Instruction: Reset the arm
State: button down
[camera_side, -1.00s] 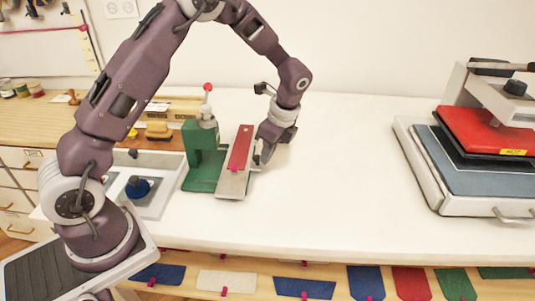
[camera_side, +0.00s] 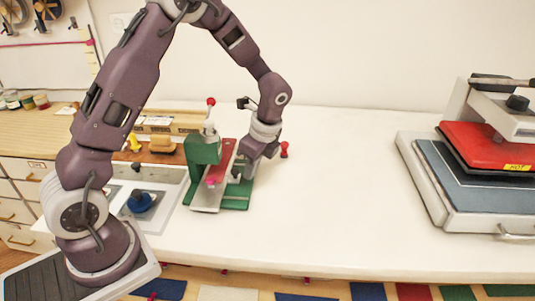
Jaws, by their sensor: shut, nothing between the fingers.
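My gripper (camera_side: 241,177) is shut and empty. It is low over the white table, at the right side of a green press (camera_side: 203,150). The press has an upright grey post with a red knob (camera_side: 211,101) on top. A grey plate (camera_side: 207,201) carrying a red strip (camera_side: 224,156) and a pink clip (camera_side: 212,181) lies tilted over the press's green base. The gripper is close beside the plate; I cannot tell whether they touch. A red-knobbed piece (camera_side: 284,149) shows just right of my wrist; what it joins is hidden.
A heat press (camera_side: 450,215) with a red upper plate stands at the right. A pale tray (camera_side: 172,203) with a blue round knob (camera_side: 140,201) sits left of the green press. The table (camera_side: 340,190) between the presses is clear. Coloured swatches hang along the front.

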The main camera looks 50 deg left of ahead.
jog(key=s+d+r+n+t, duration=0.1)
jog(key=s+d+r+n, duration=0.15)
jog(key=r, duration=0.55)
jog(key=s+d+r+n+t, duration=0.1)
jog(key=d+r, duration=0.2)
jog(key=r, duration=0.5)
jog(key=s+d+r+n+t+h, duration=0.1)
jog(key=s+d+n+t, duration=0.1)
jog(key=s+n, duration=0.3)
jog(key=s+d+r+n+t+h, duration=0.2)
jog(key=s+n, duration=0.4)
jog(key=s, duration=0.7)
jog(key=shift+s+d+r+t, duration=0.25)
jog(key=shift+d+r+t, duration=0.05)
jog(key=shift+t, duration=0.1)
jog(key=shift+w+r, duration=0.1)
